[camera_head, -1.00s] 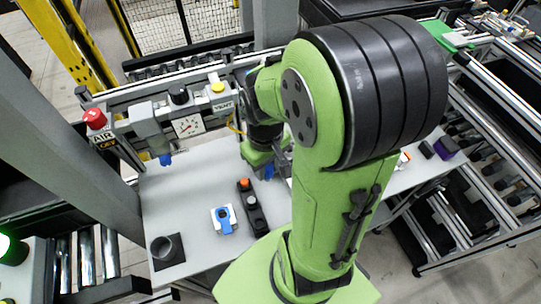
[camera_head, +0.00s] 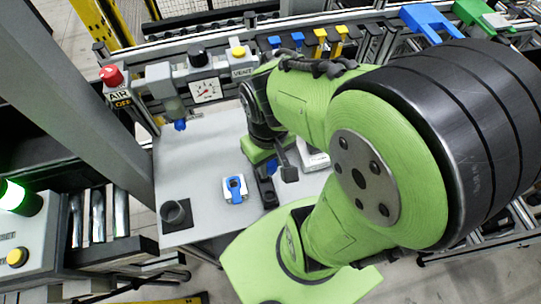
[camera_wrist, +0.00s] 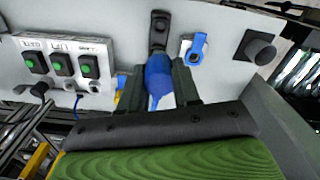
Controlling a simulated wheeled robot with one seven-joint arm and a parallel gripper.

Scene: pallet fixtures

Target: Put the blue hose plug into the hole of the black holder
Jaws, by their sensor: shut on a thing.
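The blue hose plug (camera_wrist: 158,76) is between the two dark fingers of my gripper (camera_wrist: 155,84) in the wrist view. My gripper is shut on it. The plug also shows as a small blue patch under the wrist in the head view (camera_head: 271,167). The black holder (camera_wrist: 158,28) is a narrow block on the grey table, just beyond the plug in the wrist view. In the head view the holder (camera_head: 267,190) is partly hidden below my gripper. The plug overlaps the holder's near part in the wrist view; I cannot tell whether they touch. The hole under it is hidden.
A white block with a blue clip (camera_head: 235,190) stands close left of the holder. A white box with green buttons (camera_wrist: 62,60) lies on the other side. A gauge panel (camera_head: 205,90) lines the back.

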